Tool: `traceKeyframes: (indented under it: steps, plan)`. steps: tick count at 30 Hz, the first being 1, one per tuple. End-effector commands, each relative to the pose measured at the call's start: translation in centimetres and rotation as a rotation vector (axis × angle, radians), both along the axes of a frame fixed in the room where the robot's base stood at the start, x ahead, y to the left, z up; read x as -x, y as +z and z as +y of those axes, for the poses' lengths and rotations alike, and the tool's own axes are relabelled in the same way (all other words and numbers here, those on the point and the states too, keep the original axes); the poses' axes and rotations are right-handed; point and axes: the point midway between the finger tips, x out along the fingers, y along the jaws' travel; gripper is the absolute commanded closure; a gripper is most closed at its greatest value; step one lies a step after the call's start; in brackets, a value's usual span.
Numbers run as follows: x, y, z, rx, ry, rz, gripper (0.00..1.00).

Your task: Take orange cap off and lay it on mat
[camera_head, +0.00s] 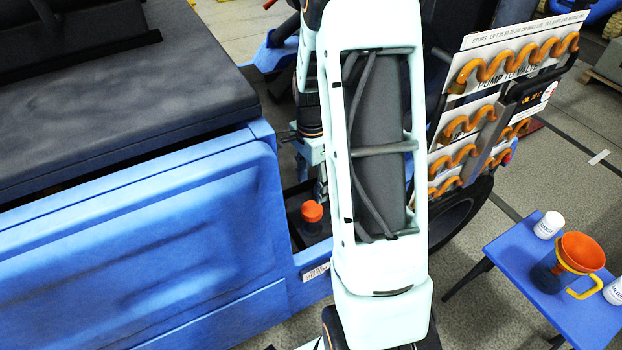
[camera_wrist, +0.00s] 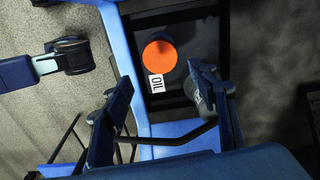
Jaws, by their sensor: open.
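The orange cap (camera_head: 312,211) sits upright in a dark recess at the corner of the blue vehicle body. In the wrist view the orange cap (camera_wrist: 160,56) shows from above as a round disc, with a white "OIL" label (camera_wrist: 156,83) beside it. My gripper (camera_wrist: 160,82) is open, with one finger on each side of the view, and nothing is between the fingers. The cap is beyond the fingertips and looks apart from them. In the head view my arm hides much of the gripper. I cannot make out a mat in either view.
A small blue table (camera_head: 535,300) stands at the right with an orange funnel (camera_head: 582,252) in a dark jug and white containers (camera_head: 549,225). A rack panel with orange coiled hoses (camera_head: 465,125) stands behind my arm. The blue body panel (camera_head: 150,250) fills the left.

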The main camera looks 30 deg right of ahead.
Motion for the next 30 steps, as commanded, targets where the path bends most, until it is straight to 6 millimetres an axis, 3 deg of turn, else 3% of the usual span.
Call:
traceKeyframes:
  steps: [8, 22, 30]
  plan:
    - [0.0, -2.2, 0.0, -0.001, -0.002, 0.000, 0.46]
    - [0.0, -8.5, 0.0, 0.001, 0.000, 0.000, 0.46]
    - [0.0, -9.9, 0.0, 0.001, 0.001, -0.001, 0.46]
